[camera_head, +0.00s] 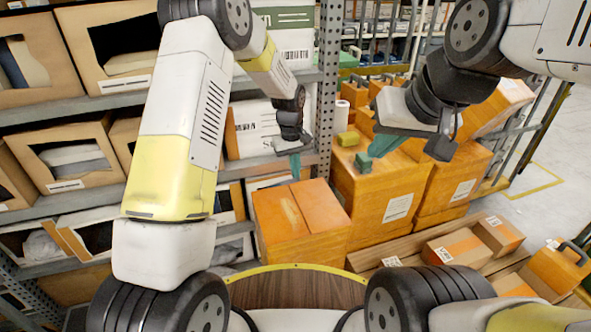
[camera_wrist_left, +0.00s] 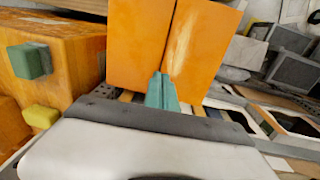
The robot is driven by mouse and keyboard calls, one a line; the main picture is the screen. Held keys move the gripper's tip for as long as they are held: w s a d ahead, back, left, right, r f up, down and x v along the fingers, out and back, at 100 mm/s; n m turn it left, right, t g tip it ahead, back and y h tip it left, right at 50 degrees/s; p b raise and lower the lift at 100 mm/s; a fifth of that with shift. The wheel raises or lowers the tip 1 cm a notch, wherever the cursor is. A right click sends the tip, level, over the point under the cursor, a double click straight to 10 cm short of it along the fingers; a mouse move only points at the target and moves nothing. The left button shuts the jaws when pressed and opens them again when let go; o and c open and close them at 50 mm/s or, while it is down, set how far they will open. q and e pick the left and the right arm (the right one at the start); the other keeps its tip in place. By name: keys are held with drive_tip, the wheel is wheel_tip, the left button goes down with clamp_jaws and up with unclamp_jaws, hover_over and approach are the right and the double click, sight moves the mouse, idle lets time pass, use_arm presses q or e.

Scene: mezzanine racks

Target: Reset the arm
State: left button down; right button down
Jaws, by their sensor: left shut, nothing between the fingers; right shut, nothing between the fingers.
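My left gripper (camera_head: 295,166) has teal fingers and hangs above and behind an orange carton (camera_head: 300,218) in the head view. In the left wrist view its fingers (camera_wrist_left: 162,92) are together and empty, in front of the orange carton (camera_wrist_left: 150,45). My right gripper (camera_head: 386,145) reaches in from the upper right with teal fingers, shut and empty. A teal cube (camera_head: 363,162) and a yellow cube (camera_head: 347,139) sit on a larger orange box (camera_head: 372,197). The teal cube (camera_wrist_left: 30,60) and yellow cube (camera_wrist_left: 40,116) also show in the left wrist view.
Grey racks (camera_head: 120,100) with open cartons stand at the left. A metal post (camera_head: 327,85) rises near my left gripper. Several brown cartons (camera_head: 459,248) lie on a low wooden surface at the lower right. Open floor (camera_head: 540,150) shows at the right.

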use_arm(q)
drive_tip(key=s+a+r+m+t, duration=0.1)
drive_tip(key=s+a+r, duration=0.2)
drive_tip(key=r, duration=0.4)
drive_tip(key=s+a+r+t, duration=0.1)
drive_tip(key=s+a+r, duration=0.15)
drive_tip(key=r, duration=0.35)
drive_tip(key=s+a+r+m, duration=0.1)
drive_tip(key=s+a+r, duration=0.15)
drive_tip(key=r, duration=0.45)
drive_tip(key=s+a+r+m+t, duration=0.1)
drive_tip(key=s+a+r+t, duration=0.1)
drive_tip(key=s, duration=0.8)
drive_tip(key=s+a+r+m+t+h, duration=0.1)
drive_tip(key=s+a+r, duration=0.3)
drive_tip(key=s, duration=0.7)
drive_tip(key=shift+s+r+t, duration=0.15)
drive_tip(key=shift+r+t, duration=0.25)
drive_tip(key=shift+r, duration=0.25)
